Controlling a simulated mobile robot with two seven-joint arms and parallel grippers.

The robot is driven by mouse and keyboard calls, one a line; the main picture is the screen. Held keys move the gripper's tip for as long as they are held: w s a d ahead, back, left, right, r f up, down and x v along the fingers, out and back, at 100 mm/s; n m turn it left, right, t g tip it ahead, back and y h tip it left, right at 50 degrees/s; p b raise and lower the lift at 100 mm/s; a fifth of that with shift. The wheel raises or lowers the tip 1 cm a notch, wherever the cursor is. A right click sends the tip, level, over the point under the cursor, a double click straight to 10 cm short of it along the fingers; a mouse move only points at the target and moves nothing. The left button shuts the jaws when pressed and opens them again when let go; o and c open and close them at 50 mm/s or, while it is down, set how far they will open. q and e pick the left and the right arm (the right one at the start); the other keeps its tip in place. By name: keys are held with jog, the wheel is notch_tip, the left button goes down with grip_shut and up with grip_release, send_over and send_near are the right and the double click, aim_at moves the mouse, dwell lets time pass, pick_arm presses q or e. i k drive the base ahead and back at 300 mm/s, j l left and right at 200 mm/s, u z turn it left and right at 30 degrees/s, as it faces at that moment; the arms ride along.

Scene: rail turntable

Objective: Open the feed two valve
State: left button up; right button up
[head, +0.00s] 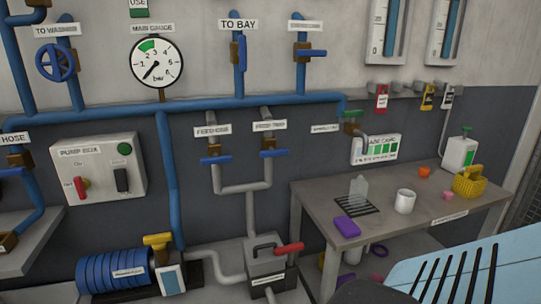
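Two grey branch pipes come down from the blue header and join below. The right branch has a blurred label (270,125) that seems to read feed two. Under it is the feed two valve, with a brown body (268,143) and a blue lever (275,154) lying roughly level, across the pipe. The left branch has a blurred label (212,131) that seems to read feed one, with a similar blue lever (217,160), also across its pipe. Neither of my grippers is in view, and nothing covers the feed two lever.
A pump box (98,168) is on the wall at left. A grey box with a red lever (289,249) stands below the pipes. A table (318,209) with a mug (404,201) and a yellow basket (470,182) is at right. The main gauge (157,62) hangs above.

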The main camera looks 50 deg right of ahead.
aim_at(272, 152)
jog(key=z, duration=1.55)
